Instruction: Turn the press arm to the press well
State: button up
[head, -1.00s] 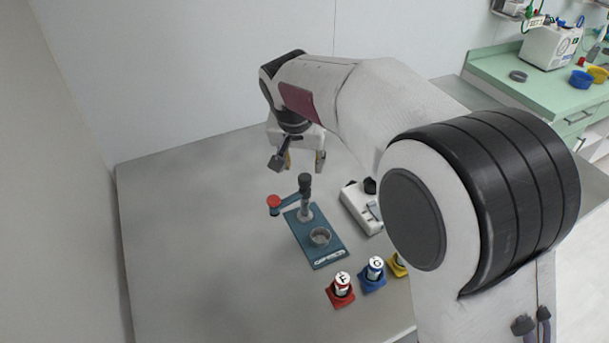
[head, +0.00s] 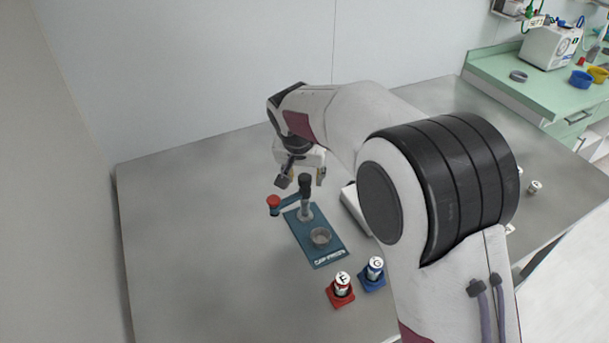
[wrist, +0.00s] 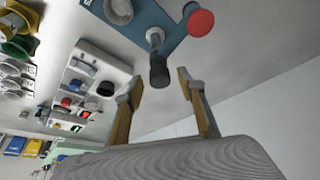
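The press stands on the grey table with a blue base plate (head: 328,254), an upright post with a dark cap (head: 305,184), and a blue press arm (head: 290,200). The press arm points left, away from the press well, and ends in a red knob (head: 273,201). The press well (head: 320,236) is a grey round cup on the plate. My gripper (head: 303,177) is open and empty near the post top. In the wrist view, the dark cap (wrist: 158,72) shows between and beyond my open fingers (wrist: 160,82), with the red knob (wrist: 201,23) to the right.
A red holder (head: 341,295) and a blue holder (head: 372,280), each with a lettered can, stand in front of the press. A white device (head: 352,205) stands right of the press, partly hidden by my arm. The table left of the press is clear.

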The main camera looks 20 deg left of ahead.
jog(key=shift+w+f, duration=0.15)
jog(key=shift+f, duration=0.1)
jog(key=shift+c, duration=0.3)
grip_shut()
